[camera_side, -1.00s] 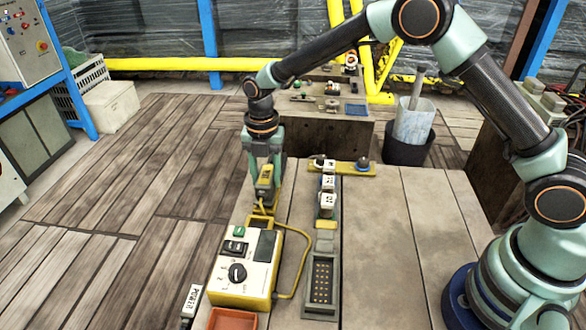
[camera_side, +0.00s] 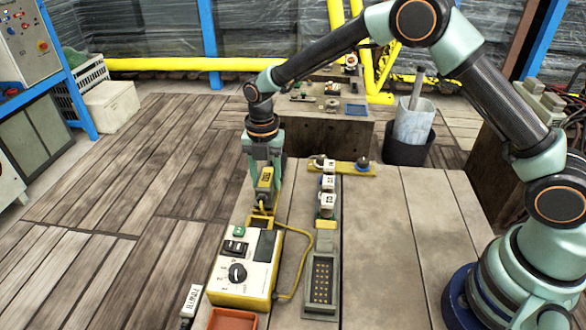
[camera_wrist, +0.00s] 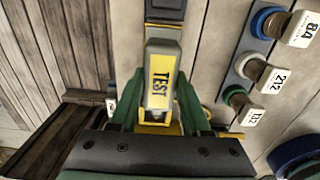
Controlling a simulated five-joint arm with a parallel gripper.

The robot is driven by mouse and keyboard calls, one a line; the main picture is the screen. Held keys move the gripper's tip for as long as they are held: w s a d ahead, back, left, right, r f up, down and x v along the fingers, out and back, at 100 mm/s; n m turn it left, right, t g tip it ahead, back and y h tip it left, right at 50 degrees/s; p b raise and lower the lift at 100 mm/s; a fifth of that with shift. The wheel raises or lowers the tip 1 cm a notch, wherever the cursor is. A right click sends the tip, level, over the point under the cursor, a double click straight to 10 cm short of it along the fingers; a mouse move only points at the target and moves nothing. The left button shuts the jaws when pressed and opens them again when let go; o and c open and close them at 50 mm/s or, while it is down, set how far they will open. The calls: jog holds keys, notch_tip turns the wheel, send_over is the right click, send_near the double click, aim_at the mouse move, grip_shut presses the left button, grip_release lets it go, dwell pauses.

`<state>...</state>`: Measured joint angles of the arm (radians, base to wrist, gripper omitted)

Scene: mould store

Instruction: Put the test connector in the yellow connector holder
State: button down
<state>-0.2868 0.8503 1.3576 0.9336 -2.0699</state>
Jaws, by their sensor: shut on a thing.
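The yellow test connector (camera_side: 265,181) is upright in my gripper (camera_side: 264,188), and a yellow cable runs from its lower end. In the wrist view the connector (camera_wrist: 160,82) shows its TEST label between the green fingers of my gripper (camera_wrist: 156,108), which are shut on it. A small yellow piece (camera_side: 262,220), which looks like the yellow connector holder, is right below the connector, behind the tester box. I cannot tell whether the connector touches it or is inside it.
The tester box (camera_side: 243,270) with a dial stands in front of my gripper. A rail with several white labelled plugs (camera_side: 328,183) and a yellow cross bar (camera_side: 348,169) are to the right. A grey socket block (camera_side: 321,285) and a red tray (camera_side: 232,319) lie nearer. The bench right of these is clear.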

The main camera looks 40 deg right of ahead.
jog(key=shift+f, duration=0.3)
dwell(0.6)
grip_release()
dwell(0.5)
jog(key=shift+r, duration=0.1)
jog(key=shift+r, duration=3.65)
